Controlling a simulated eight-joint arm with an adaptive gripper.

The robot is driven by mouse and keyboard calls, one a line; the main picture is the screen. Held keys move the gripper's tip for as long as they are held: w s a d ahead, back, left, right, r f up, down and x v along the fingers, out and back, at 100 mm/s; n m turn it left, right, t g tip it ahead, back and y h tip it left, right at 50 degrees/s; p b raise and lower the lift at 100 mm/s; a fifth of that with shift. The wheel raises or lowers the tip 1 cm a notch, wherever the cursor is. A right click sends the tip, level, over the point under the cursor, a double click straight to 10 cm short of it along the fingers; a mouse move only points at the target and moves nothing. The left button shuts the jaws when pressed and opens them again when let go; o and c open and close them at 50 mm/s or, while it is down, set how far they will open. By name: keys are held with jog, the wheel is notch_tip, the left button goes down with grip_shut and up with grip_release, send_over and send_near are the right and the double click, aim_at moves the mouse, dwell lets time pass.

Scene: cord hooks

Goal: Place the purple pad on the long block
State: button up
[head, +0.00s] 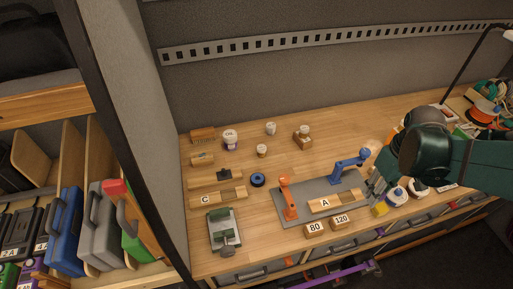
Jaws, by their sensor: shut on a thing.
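My gripper (376,194) reaches down from the right, just right of the grey mat and near the right end of a long wooden block marked A (325,205). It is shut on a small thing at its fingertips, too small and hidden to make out. I cannot pick out a purple pad; it may be the thing held. Another long block marked C (212,198) lies at the left of the bench. A plain long block (205,182) lies just behind it. I cannot tell which one is the long block meant.
An orange clamp (288,198) and a blue clamp (347,165) stand on the grey mat (310,191). Blocks marked 80 (314,229) and 120 (341,220) sit in front. A yellow piece (380,209) and a white-and-blue jar (397,195) are close to my gripper.

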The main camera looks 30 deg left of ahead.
notch_tip(320, 180, up, 4)
jog(key=shift+r, duration=0.25)
jog(key=shift+a+r, duration=0.2)
jog(key=shift+r, duration=0.1)
jog(key=w+a+r+n, duration=0.1)
jog(key=w+a+n, duration=0.2)
jog(key=a, duration=1.4)
jog(key=w+a+r+n, duration=0.1)
jog(key=w+a+n, duration=0.15)
jog(key=a, duration=1.55)
jog(key=s+a+f+n, duration=0.1)
jog(key=s+a, duration=0.3)
jog(key=a, duration=0.6)
jog(key=s+a+n+p, duration=0.1)
jog(key=s+a, duration=0.3)
jog(key=a, duration=0.6)
jog(key=s+a+f+n, duration=0.15)
jog(key=s+a, duration=0.35)
jog(key=a, duration=0.6)
jog(key=shift+w+f, duration=0.1)
jog(key=shift+f, duration=2.25)
jog(key=shift+f, duration=0.1)
